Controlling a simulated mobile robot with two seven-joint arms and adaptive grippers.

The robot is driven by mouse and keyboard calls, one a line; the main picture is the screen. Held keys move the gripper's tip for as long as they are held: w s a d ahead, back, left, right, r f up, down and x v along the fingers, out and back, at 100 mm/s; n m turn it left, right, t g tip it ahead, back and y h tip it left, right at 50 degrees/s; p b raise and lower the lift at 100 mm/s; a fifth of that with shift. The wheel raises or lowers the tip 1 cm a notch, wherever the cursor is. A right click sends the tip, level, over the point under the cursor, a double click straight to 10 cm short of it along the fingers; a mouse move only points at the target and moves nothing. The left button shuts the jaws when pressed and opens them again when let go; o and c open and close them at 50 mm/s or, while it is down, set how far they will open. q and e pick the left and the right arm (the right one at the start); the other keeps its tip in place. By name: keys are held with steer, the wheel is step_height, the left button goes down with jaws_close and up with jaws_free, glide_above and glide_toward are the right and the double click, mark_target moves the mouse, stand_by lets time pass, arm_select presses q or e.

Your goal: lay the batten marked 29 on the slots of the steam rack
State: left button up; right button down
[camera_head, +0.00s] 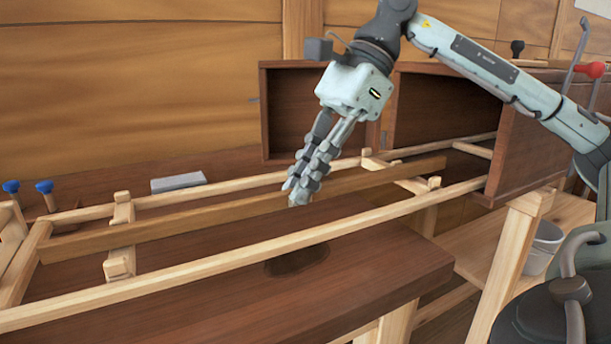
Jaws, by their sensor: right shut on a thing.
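A long brown batten (200,217) runs lengthwise between the two long rails of the pale wooden steam rack (240,250). It crosses over the rack's left slotted crosspiece (121,235) and right slotted crosspiece (398,172). I cannot tell whether it touches them or hangs just above. No number is legible on it. My right gripper (299,194) points down and is shut on the batten near its middle. The fingers hide a short part of it. My left gripper is not in view.
A dark wooden box (440,115) stands open behind the rack's right end. A thick dark bench top (380,262) lies under the rack. A grey block (178,182) and two blue-topped pegs (45,188) are at the back left. A grey bucket (543,245) is at the right.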

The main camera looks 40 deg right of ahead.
steer(key=c, duration=1.5)
jaws_free()
steer(key=shift+c, duration=0.2)
